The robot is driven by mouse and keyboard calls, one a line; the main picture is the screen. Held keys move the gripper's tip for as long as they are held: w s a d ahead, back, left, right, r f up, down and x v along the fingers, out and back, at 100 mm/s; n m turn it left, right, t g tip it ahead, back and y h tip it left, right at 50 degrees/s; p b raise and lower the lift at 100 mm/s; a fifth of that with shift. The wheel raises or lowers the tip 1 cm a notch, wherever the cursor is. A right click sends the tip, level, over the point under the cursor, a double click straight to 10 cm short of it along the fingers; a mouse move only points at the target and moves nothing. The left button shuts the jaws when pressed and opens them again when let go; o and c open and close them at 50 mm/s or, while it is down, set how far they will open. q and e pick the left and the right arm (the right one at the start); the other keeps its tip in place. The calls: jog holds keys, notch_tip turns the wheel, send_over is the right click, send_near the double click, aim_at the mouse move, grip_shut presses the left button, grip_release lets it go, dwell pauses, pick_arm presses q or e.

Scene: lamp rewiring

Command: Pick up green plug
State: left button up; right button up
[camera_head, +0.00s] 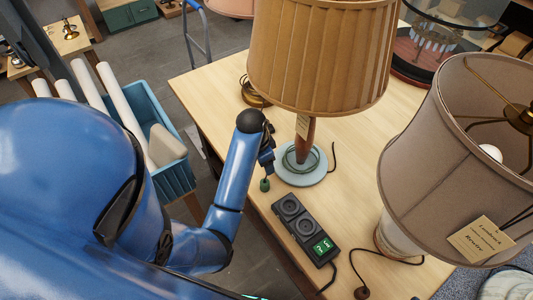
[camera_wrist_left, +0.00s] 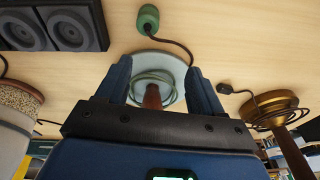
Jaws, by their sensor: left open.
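The green plug (camera_head: 264,184) lies on the wooden table, just left of a pale round lamp base (camera_head: 300,166). In the left wrist view the plug (camera_wrist_left: 148,18) is at the top, beyond my fingertips, with a dark cord curving from it towards the coil on the lamp base (camera_wrist_left: 176,62). My left gripper (camera_head: 267,157) is beside the lamp base, close to the plug. In the wrist view its two blue fingers (camera_wrist_left: 162,72) are spread apart with nothing gripped, the lamp base showing between and behind them. My right gripper is out of view.
The lamp has a pleated tan shade (camera_head: 320,60) above the base. A dark box with two round sockets and a green display (camera_head: 306,229) lies nearer on the table. A large grey-brown lampshade (camera_head: 425,150) stands right. A brass lamp foot (camera_wrist_left: 265,109) is close by.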

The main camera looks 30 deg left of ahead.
pick_arm(q)
jog(key=s, duration=0.2)
jog(key=s+d+f+g, duration=0.1)
jog(key=shift+m, duration=0.4)
send_over(265, 182)
jog(key=f, duration=0.4)
jog(key=shift+s+a, duration=0.1)
jog(key=shift+a, duration=0.1)
jog(key=shift+f, duration=0.3)
jog(key=shift+s+d+f+p, duration=0.1)
jog(key=shift+f+p, duration=0.35)
jog(key=shift+f, duration=0.2)
jog(key=shift+w+f+p, duration=0.15)
jog(key=shift+f, duration=0.85)
jog(key=shift+w+f+p, duration=0.15)
jog(key=shift+f, duration=0.8)
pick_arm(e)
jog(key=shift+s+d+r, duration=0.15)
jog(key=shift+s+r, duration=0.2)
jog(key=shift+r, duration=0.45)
pick_arm(q)
jog(key=c, duration=1.1)
